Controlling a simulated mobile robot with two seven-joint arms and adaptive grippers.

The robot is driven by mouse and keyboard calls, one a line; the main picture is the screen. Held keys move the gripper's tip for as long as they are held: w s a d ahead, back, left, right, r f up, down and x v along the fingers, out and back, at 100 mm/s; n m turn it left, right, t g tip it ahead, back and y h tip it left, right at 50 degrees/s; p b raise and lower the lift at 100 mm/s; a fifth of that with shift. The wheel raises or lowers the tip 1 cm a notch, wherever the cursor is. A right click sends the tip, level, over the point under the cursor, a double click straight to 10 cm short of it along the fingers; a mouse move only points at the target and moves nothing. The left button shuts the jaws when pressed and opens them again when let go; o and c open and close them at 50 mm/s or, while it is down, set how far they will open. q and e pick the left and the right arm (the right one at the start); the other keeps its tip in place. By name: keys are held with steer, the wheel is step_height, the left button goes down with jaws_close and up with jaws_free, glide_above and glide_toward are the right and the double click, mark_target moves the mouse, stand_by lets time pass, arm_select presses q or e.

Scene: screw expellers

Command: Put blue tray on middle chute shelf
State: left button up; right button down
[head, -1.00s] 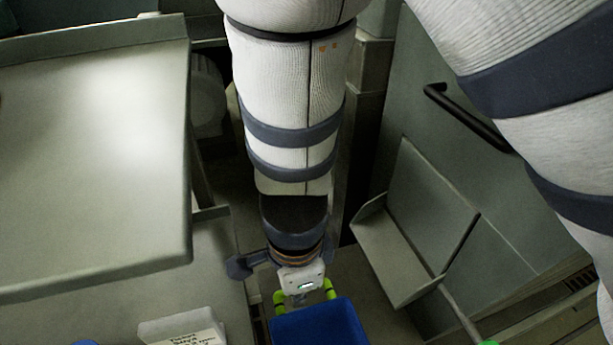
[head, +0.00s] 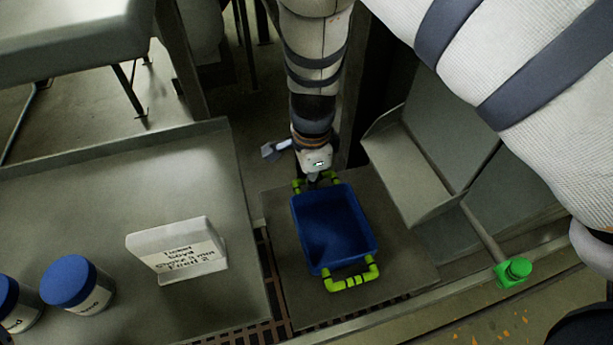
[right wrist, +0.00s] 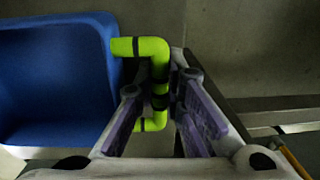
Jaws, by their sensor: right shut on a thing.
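The blue tray (head: 335,228) has lime-green handles at its far and near ends and looks empty. It is over or on a flat grey surface (head: 398,222); I cannot tell whether it touches it. My right gripper (head: 316,179) is at the tray's far end, shut on the far green handle. In the right wrist view, my fingers (right wrist: 160,105) are on either side of that handle (right wrist: 152,47), with the blue tray (right wrist: 55,75) to the left. I cannot tell which surface is the middle chute shelf. My left gripper is not in view.
A white sign block (head: 178,250) and two blue-lidded jars (head: 76,283) stand on the grey table to the left. An angled grey metal chute piece (head: 415,175) is right of the tray. A green knob (head: 514,270) sits on the rail at the right.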

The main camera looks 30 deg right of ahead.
steer(key=shift+f, duration=0.1)
steer(key=c, duration=1.7)
jaws_free()
steer(key=r+p, duration=0.1)
steer(key=r, duration=0.3)
steer(key=r+p, duration=0.1)
steer(key=r, duration=0.3)
steer(key=r+p, duration=0.1)
steer(key=r, duration=0.3)
steer(key=shift+s+a+r, duration=0.1)
steer(key=shift+s+a, duration=0.05)
steer(key=shift+s, duration=0.25)
